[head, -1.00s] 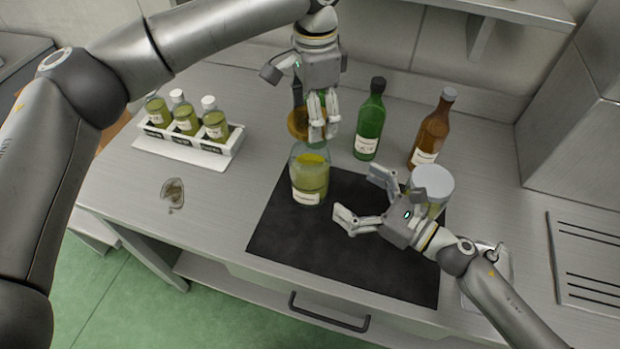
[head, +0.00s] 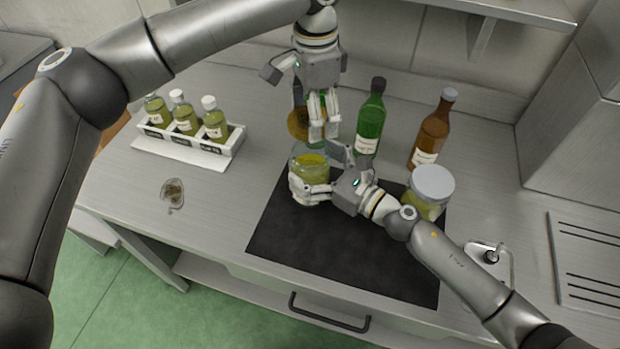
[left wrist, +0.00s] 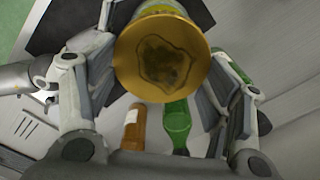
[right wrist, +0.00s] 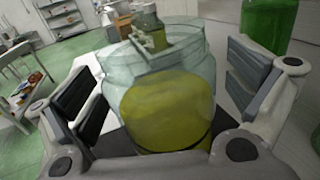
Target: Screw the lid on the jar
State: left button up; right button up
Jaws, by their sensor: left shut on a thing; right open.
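The glass jar (head: 311,163) with yellow-green contents stands on the dark mat (head: 330,245), its mouth uncovered. My left gripper (head: 318,133) is shut on the gold lid (head: 299,122) and holds it above the jar. The lid's round face shows between the fingers in the left wrist view (left wrist: 165,55). My right gripper (head: 318,175) is open, with its fingers on either side of the jar. In the right wrist view the jar (right wrist: 165,100) stands between the open finger pads; whether they touch it I cannot tell.
A green bottle (head: 370,120) and a brown bottle (head: 432,132) stand behind the mat. A white-lidded jar (head: 432,184) is right of my right gripper. The mat's front is clear.

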jog(key=shift+w+a, duration=0.15)
jog(key=shift+a, duration=0.15)
jog(key=c, duration=1.5)
pick_arm(q)
jog(key=shift+f, duration=2.5)
jog(key=shift+f, duration=0.1)
jog(key=shift+f, duration=0.8)
jog(key=shift+f, duration=0.55)
